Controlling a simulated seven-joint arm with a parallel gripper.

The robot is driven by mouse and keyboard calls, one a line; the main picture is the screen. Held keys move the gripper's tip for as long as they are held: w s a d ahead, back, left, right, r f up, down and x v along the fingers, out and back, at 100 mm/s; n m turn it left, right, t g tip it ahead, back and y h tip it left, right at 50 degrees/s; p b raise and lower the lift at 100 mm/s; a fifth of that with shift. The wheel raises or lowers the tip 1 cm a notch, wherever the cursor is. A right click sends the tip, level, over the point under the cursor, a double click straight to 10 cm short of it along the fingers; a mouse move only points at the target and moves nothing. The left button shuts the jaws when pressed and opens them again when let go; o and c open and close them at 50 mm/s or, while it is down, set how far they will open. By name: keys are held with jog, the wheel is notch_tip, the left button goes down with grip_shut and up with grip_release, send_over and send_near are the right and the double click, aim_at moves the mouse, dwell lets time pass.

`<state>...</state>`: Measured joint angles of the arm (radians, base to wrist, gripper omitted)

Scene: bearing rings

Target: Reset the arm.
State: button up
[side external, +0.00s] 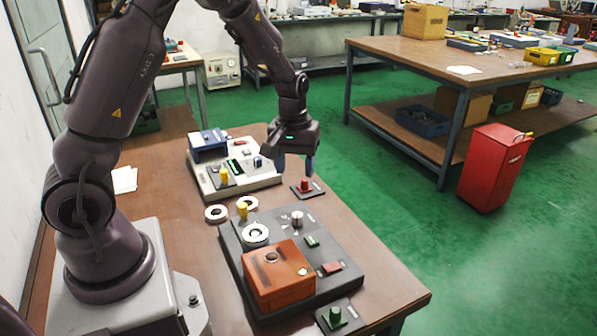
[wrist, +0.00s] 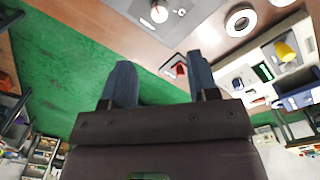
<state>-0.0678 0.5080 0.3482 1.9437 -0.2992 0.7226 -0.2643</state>
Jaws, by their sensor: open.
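My gripper (side external: 295,162) is open and empty, held in the air near the far right edge of the brown table. Its two dark blue fingers (wrist: 160,84) stand apart in the wrist view with nothing between them. A red button on a small dark base (side external: 304,187) lies on the table just below the fingers in the side view. In the wrist view the red button (wrist: 180,70) shows beside the right finger. Two pale bearing rings lie on the table, one ring (side external: 216,213) to the left and one ring (side external: 248,203) partly behind a yellow peg (side external: 242,210). Another ring (side external: 256,234) sits on the dark panel.
The dark panel (side external: 350,262) carries an orange box (side external: 277,275), a knob (side external: 297,218) and small buttons. A light panel with a blue box (side external: 208,143) stands behind. Green floor (side external: 400,220) lies open to the right.

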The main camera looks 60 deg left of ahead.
jog(key=s+d+r+m+t, duration=0.2)
jog(key=s+d+r+m, duration=0.3)
jog(key=s+r, duration=0.3)
jog(key=s+d+r+m+t, duration=0.3)
jog(key=s+d+r+m, duration=0.2)
jog(key=s+d+r, duration=0.3)
notch_tip(320, 180, up, 3)
jog(key=shift+s+f, duration=0.1)
jog(key=shift+s, duration=0.15)
